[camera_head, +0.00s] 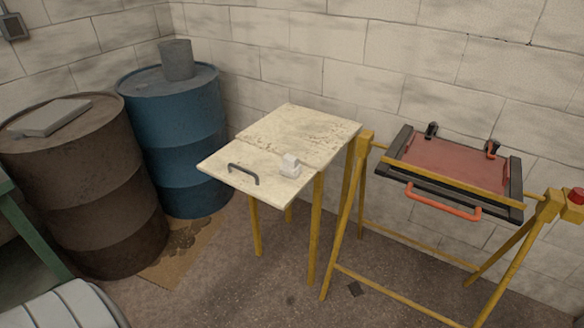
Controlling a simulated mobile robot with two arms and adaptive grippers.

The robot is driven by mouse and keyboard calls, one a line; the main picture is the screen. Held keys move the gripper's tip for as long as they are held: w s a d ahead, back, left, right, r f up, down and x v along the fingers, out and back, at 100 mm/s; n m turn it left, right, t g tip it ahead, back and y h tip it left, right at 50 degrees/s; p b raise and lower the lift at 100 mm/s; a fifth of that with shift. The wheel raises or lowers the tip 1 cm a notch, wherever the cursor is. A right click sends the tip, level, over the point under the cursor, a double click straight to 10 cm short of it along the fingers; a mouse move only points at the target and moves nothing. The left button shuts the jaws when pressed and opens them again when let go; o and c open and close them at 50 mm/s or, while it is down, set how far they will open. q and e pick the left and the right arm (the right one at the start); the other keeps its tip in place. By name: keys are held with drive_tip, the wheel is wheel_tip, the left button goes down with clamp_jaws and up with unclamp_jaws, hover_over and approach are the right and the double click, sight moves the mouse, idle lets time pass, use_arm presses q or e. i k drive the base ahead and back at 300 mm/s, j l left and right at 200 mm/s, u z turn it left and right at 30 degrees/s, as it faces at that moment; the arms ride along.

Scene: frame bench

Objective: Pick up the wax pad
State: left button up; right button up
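A small whitish block (290,165), which may be the wax pad, sits on the pale worn tabletop (305,127) near its right front side. It looks stepped, with a raised part on top. A flat grey slab (52,117) lies on the brown barrel (85,190) at the left; I cannot tell for certain which of the two is the wax pad. Neither of my grippers is in view.
A dark handle (243,174) is on the small table's front panel. A blue barrel (178,140) bears a grey cup-like container (177,60). At the right stands a yellow frame (345,220) with a red panel (450,165) and orange handle (442,206).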

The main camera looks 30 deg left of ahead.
sight(290, 168)
drive_tip(key=i+j, duration=0.3)
drive_tip(key=i+j+u, duration=0.1)
drive_tip(key=u, duration=0.25)
drive_tip(key=i+u, duration=0.45)
drive_tip(key=u, duration=0.25)
